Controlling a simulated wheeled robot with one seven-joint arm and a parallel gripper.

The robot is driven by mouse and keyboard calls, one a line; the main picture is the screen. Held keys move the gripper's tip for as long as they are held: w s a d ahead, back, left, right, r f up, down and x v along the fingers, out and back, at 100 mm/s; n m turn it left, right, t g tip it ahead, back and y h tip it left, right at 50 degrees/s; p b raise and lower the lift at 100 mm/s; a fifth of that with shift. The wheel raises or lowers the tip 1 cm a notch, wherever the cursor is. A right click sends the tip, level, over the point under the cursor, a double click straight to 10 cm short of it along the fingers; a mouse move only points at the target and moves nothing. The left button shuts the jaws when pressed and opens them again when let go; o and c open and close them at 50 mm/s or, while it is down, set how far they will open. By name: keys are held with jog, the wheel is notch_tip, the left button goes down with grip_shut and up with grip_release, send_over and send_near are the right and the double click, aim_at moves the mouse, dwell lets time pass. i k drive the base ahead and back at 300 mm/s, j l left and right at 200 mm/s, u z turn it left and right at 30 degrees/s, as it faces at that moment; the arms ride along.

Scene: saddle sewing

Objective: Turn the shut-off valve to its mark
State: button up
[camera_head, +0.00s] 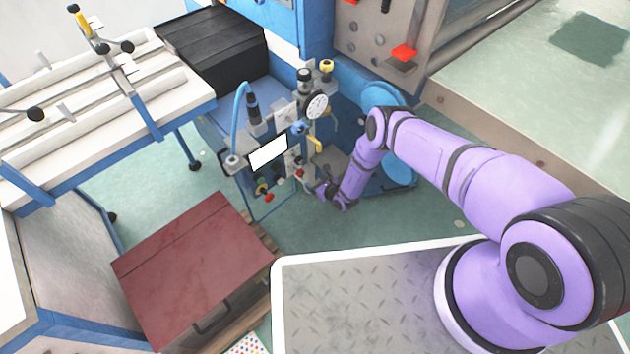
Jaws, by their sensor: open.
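A small machine panel with gauges, knobs and fittings stands in the middle of the head view. A yellow lever (315,144) sticks out at its right side, below a round dial gauge (317,106); it looks like the shut-off valve handle, but I cannot tell for sure. The mark is too small to make out. My gripper (318,188) is open, at the end of the purple arm, low and just right of the panel. It is below the yellow lever and seems apart from it. Its fingertips are small and partly hidden by dark parts.
A red knob (299,173) and a red-and-yellow fitting (263,190) sit low on the panel. A white screen (268,152) faces front. A dark red chest (195,270) stands at lower left, and a white-railed table (180,103) at upper left. Green floor (300,232) is clear before the panel.

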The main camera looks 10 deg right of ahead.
aim_at(298, 128)
jog(key=k, duration=1)
